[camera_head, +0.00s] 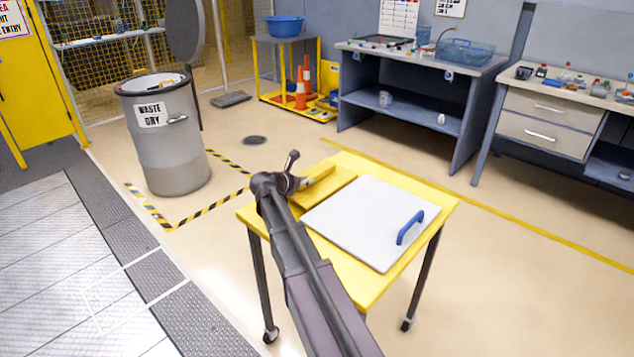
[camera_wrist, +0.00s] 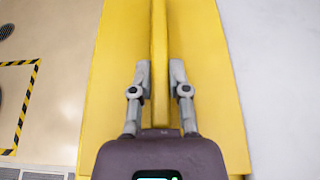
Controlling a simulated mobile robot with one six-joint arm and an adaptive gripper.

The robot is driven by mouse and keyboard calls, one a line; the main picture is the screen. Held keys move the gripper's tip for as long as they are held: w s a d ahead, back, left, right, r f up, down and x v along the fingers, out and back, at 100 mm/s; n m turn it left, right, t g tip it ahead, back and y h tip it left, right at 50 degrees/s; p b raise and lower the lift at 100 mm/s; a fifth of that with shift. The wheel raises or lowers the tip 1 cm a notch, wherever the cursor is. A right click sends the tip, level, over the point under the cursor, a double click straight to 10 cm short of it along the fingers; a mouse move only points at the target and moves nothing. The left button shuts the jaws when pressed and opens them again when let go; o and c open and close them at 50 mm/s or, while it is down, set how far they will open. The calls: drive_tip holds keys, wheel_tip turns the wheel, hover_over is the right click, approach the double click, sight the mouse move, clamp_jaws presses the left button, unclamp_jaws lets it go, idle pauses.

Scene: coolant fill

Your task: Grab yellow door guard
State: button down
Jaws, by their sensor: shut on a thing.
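The yellow door guard (camera_head: 335,193) lies on the left part of the yellow table (camera_head: 375,288), beside the white panel. It is a flat yellow plate with a raised rib along it. In the wrist view the guard (camera_wrist: 203,50) fills the middle, its rib running away from me. My gripper (camera_wrist: 160,80) has one finger on each side of the rib and is shut on it. In the head view my gripper (camera_head: 298,184) is at the guard's left end, and my arm hides part of the table.
A white panel with a blue handle (camera_head: 410,228) lies on the table right of the guard. A grey waste drum (camera_head: 170,150) stands at left inside striped floor tape. Workbenches (camera_head: 405,105) line the back wall. Open floor surrounds the table.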

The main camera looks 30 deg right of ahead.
drive_tip(key=shift+r, duration=0.15)
wheel_tip(320, 180, up, 4)
drive_tip(key=p, duration=0.4)
drive_tip(key=s, duration=0.5)
drive_tip(key=s+d, duration=0.1)
drive_tip(key=s, duration=0.4)
drive_tip(key=s+p, duration=0.1)
drive_tip(key=s, duration=0.5)
drive_tip(key=shift+d+r, duration=0.3)
drive_tip(key=shift+r, duration=0.2)
